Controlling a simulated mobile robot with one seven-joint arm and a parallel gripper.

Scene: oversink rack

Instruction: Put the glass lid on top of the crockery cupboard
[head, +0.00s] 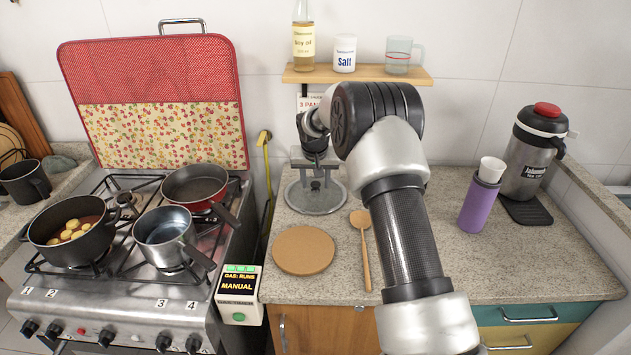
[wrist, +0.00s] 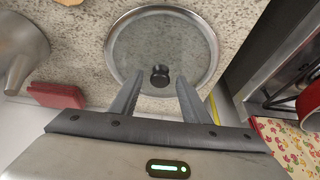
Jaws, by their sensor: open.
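The glass lid (head: 316,200) lies flat on the counter to the right of the stove, partly hidden by my gripper. It is round and clear, with a metal rim. In the wrist view the lid (wrist: 160,40) shows its black knob. My gripper (head: 316,178) points down over the lid. Its two fingers (wrist: 159,86) are apart, with the knob between them in the picture and nothing held. I cannot tell whether the fingertips are down at the knob's height. I cannot make out which piece of furniture is the crockery cupboard.
A round cork mat (head: 303,250) and wooden spoon (head: 363,250) lie in front. The stove (head: 110,285) with pots is left. A shelf (head: 356,74) with bottle, salt jar and glass mug hangs behind. A purple bottle (head: 478,203) and flask (head: 531,155) stand right.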

